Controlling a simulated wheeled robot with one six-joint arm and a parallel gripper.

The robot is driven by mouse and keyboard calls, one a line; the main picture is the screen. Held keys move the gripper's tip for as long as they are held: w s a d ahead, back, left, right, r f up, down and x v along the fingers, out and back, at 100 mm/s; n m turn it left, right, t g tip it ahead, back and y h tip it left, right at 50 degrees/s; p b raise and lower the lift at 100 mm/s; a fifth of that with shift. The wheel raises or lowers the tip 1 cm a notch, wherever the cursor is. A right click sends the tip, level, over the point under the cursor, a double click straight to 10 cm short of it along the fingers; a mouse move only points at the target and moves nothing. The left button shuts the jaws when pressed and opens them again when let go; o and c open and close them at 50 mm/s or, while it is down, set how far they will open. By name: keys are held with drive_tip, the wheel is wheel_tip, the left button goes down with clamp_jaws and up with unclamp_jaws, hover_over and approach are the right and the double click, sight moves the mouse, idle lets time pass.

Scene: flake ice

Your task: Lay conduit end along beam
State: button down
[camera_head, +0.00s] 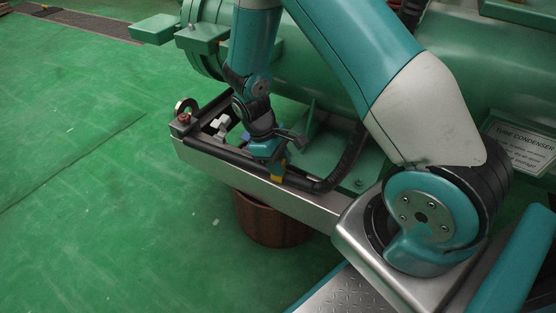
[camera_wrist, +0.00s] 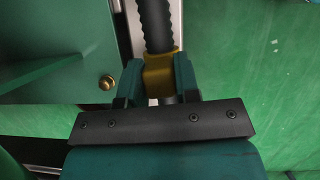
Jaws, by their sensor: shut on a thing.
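The conduit is a black corrugated hose (camera_head: 350,160) that comes down beside the green vessel and bends left over the beam. Its end has a yellow collar (camera_head: 278,172). My gripper (camera_head: 270,160) is shut on the collar, low over the beam. In the wrist view the yellow collar (camera_wrist: 160,75) sits between my gripper's two teal fingers (camera_wrist: 158,82), and the black hose (camera_wrist: 156,25) runs straight up from it, in line with the beam. The silver beam (camera_head: 260,191) runs from upper left to lower right. I cannot tell whether the conduit end touches it.
A metal ring with a red part (camera_head: 184,112) and white pieces (camera_head: 220,125) are at the beam's left end. A brown tub (camera_head: 272,222) stands beneath the beam. The green vessel (camera_head: 320,55) is close behind. Green floor (camera_head: 90,210) lies clear at left.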

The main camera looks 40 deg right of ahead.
drive_tip(key=shift+w+d+m+p, duration=0.2)
drive_tip(key=shift+d+m+p, duration=0.2)
drive_tip(key=shift+m, duration=0.2)
drive_tip(key=c, duration=0.8)
unclamp_jaws()
drive_tip(key=shift+d, duration=0.1)
drive_tip(key=shift+c, duration=0.2)
drive_tip(key=p+v, duration=0.4)
drive_tip(key=v, duration=0.8)
drive_tip(key=shift+w+d, duration=0.1)
drive_tip(key=shift+d, duration=0.05)
